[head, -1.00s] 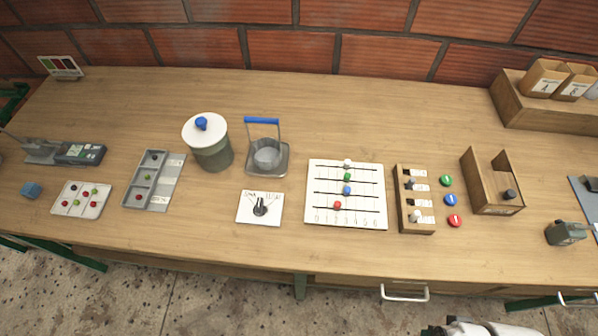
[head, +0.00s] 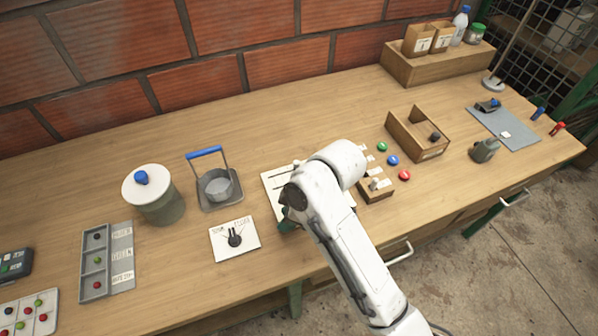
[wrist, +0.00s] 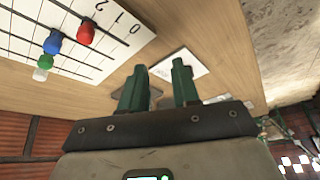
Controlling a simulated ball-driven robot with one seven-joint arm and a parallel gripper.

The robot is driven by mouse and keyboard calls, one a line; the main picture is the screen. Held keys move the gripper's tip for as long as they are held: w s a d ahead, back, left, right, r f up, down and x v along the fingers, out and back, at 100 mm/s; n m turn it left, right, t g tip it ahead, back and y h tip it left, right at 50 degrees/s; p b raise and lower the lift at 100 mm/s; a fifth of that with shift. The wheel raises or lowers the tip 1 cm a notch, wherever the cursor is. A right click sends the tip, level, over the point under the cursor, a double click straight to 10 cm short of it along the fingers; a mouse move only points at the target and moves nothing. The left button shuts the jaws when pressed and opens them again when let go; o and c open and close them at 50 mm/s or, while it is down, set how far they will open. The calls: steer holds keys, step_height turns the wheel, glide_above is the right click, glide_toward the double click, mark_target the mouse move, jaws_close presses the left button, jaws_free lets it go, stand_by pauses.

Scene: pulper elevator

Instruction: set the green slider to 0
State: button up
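The white slider board (head: 274,179) is mostly hidden by my arm in the head view. In the wrist view the board (wrist: 112,52) lies at the upper left, with the digits 0, 1 and 2 along its edge. The green slider (wrist: 45,61) sits between the blue slider (wrist: 53,42) and the white slider (wrist: 39,74); the red slider (wrist: 86,33) is nearer the 0. My gripper (wrist: 158,86) is open and empty, its two green fingers apart, to the right of the sliders there. In the head view it is largely hidden behind my arm, near the board's left side.
The dial card (head: 235,239) lies left of the board. The metal basket with a blue handle (head: 217,185) and lidded pot (head: 153,195) stand behind it. A wooden switch block (head: 376,190) and round buttons (head: 393,160) are close on the right. Bare table lies behind the board.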

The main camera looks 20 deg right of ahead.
steer(key=w+d+r+n+h+b, duration=0.1)
steer(key=w+r+n, duration=0.4)
steer(key=w+n, duration=0.3)
steer(key=w+d+r+n+g+h, duration=0.1)
steer(key=w+d+n+g+h, duration=0.15)
steer(key=w+d+n, duration=0.4)
steer(key=f+m, duration=0.1)
steer(key=f, duration=0.6)
steer(key=s+d+f+m, duration=0.1)
steer(key=f, duration=0.2)
steer(key=shift+d+f+m+t+h, duration=0.1)
steer(key=shift+f+m+t+h, duration=0.05)
steer(key=shift+m+t+h, duration=0.15)
jaws_close()
